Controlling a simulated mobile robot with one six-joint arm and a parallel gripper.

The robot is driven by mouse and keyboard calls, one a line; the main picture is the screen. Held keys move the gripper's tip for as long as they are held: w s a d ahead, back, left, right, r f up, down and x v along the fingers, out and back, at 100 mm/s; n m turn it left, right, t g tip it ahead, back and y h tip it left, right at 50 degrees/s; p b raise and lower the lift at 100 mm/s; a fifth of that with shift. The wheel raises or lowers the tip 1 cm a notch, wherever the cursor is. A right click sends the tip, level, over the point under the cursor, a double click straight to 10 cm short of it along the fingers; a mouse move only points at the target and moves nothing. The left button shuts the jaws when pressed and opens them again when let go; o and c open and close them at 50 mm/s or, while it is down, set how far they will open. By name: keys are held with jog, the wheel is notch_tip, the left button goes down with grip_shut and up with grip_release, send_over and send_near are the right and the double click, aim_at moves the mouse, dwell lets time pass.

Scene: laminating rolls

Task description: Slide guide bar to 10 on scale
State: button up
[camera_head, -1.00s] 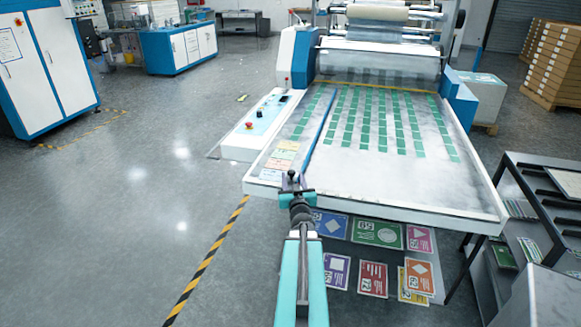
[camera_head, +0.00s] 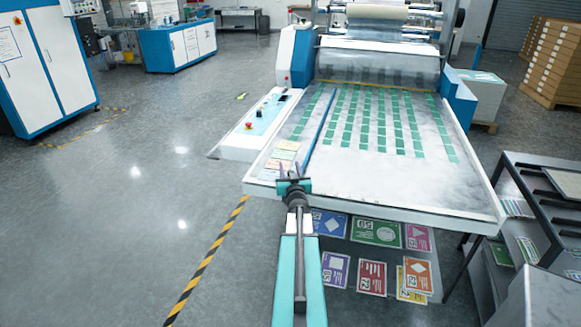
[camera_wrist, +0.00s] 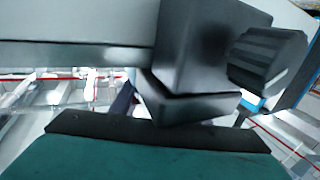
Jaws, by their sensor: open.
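A long thin blue bar (camera_head: 320,130), apparently the guide bar, lies along the left part of the white feed table (camera_head: 400,190), running from the rollers towards the front. My gripper (camera_head: 291,169) is open at the table's front left edge, close to the bar's near end; I cannot tell whether they touch. In the wrist view a dark block (camera_wrist: 195,60) with a ribbed black knob (camera_wrist: 268,57) and a grey bar (camera_wrist: 70,57) fill the upper part. My teal gripper body shows below them. The scale's numbers are not readable.
A control panel (camera_head: 258,116) with a red button stands left of the table. Paper slips (camera_head: 281,158) lie near its front left corner. Coloured printed cards (camera_head: 372,277) lie below the front edge. A dark rack (camera_head: 540,180) stands at right. The floor at left is clear.

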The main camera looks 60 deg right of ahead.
jog(key=shift+w+d, duration=0.15)
grip_shut()
dwell(0.4)
